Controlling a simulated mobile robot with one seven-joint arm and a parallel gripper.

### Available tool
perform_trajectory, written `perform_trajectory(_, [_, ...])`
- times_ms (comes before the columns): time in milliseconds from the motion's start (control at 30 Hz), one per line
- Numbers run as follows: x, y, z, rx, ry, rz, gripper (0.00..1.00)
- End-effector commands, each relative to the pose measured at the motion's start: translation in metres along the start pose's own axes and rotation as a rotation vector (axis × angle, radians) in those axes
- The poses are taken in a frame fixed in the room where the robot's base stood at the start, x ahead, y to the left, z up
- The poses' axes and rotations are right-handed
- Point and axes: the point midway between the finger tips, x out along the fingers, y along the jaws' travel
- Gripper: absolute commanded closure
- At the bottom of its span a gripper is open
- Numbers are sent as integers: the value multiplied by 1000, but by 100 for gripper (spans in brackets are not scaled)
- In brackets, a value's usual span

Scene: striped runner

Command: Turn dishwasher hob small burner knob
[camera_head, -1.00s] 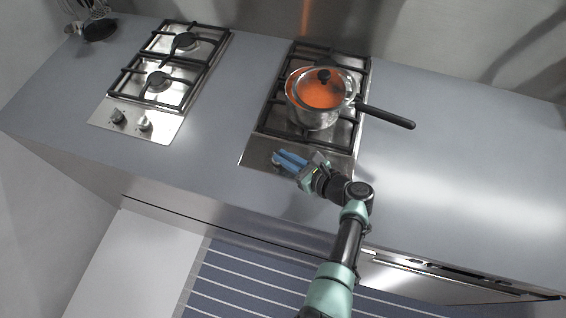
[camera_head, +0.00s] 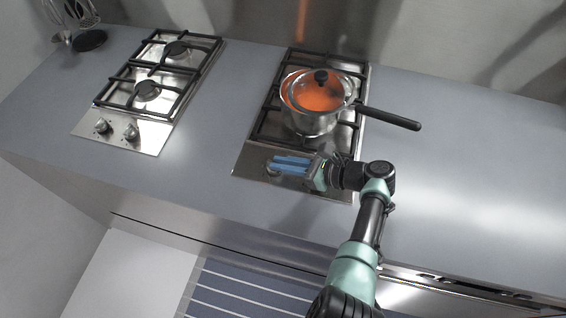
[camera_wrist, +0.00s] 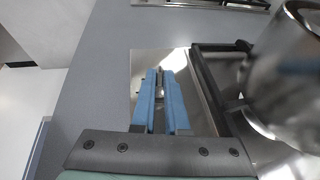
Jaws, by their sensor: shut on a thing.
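The right hob (camera_head: 245,160) has a steel control panel at its front, below the black grates. My gripper (camera_head: 273,164) lies low over this panel with its blue fingers pointing left. It is shut on a small burner knob (camera_wrist: 163,91), seen between the fingertips in the wrist view; the fingers (camera_wrist: 161,84) hide most of it.
A steel pot (camera_head: 312,122) with a glass lid and orange contents stands on the right hob's grate, close to my gripper. Its black handle (camera_head: 390,117) points right. Utensils (camera_head: 78,15) stand at the far left. The counter (camera_head: 460,150) to the right is clear.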

Motion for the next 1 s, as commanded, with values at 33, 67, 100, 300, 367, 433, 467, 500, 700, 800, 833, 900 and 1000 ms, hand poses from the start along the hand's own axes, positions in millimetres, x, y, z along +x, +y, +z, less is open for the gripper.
perform_trajectory(33, [0, -1, 2, -4, -2, -2, 100])
perform_trajectory(67, [0, -1, 2, -4, -2, -2, 100])
perform_trajectory(100, [0, -1, 2, -4, -2, -2, 86])
perform_trajectory(300, [0, 0, 1, -2, -1, -1, 57])
perform_trajectory(367, [0, 0, 1, -2, -1, -1, 57])
perform_trajectory(433, [0, 0, 1, -1, -1, -1, 57])
perform_trajectory(467, [0, 0, 1, -1, -1, -1, 57])
perform_trajectory(500, [0, 0, 0, -1, 0, -1, 57])
perform_trajectory(700, [-12, -1, 0, -1, -1, -4, 57])
perform_trajectory(800, [-29, -1, 0, -1, -1, -5, 57])
perform_trajectory(833, [-35, -1, 0, -1, -1, -6, 57])
perform_trajectory(900, [-52, -1, 0, -1, 0, -7, 57])
perform_trajectory(1000, [-75, -1, 0, -2, 0, -7, 57])
